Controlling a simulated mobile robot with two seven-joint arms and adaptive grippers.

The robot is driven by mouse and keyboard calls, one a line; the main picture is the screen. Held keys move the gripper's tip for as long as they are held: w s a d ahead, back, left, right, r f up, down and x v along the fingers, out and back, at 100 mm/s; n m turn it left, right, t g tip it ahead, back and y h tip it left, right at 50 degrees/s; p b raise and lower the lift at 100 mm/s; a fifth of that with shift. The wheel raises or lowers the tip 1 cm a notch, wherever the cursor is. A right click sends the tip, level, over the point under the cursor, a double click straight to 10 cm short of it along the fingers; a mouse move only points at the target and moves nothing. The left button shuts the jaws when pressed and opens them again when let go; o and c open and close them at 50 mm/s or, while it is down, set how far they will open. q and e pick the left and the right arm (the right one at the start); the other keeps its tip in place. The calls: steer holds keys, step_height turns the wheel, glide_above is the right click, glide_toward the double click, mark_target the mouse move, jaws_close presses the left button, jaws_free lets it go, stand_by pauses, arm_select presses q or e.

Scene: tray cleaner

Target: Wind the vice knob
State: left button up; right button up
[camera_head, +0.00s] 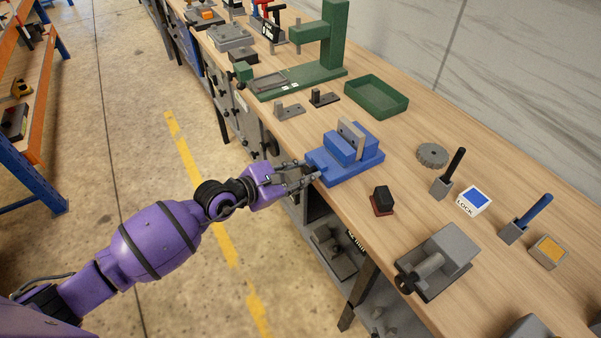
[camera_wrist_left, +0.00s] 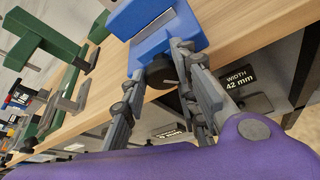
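The blue vice (camera_head: 343,168) sits at the workbench's front edge, with a grey plate (camera_head: 351,135) upright at its jaws. Its front also shows at the top of the left wrist view (camera_wrist_left: 165,38). There the round black knob (camera_wrist_left: 160,72) sticks out from the blue front. My left gripper (camera_head: 312,172) reaches in from the left at the vice's front. Its two fingers are spread, one on each side of the knob; I see no clear grip on it. In the head view the fingers hide the knob. My right gripper is not in view.
A green tray (camera_head: 375,97) and a green press stand (camera_head: 325,60) are behind the vice. A small black block (camera_head: 382,201) on a red-brown base is to its right, with a grey vice-like block (camera_head: 438,262) further right. Label plates (camera_wrist_left: 240,80) hang below the edge.

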arm_select(q)
steer(key=shift+o, duration=1.4)
steer(key=shift+w+a+r, duration=0.25)
steer(key=shift+w+r, duration=0.05)
steer(key=shift+w, duration=0.05)
steer(key=shift+s+d+f, duration=0.1)
steer(key=shift+s+f, duration=0.05)
steer(key=shift+s, duration=0.05)
steer(key=shift+s, duration=0.1)
steer(key=v, duration=1.2)
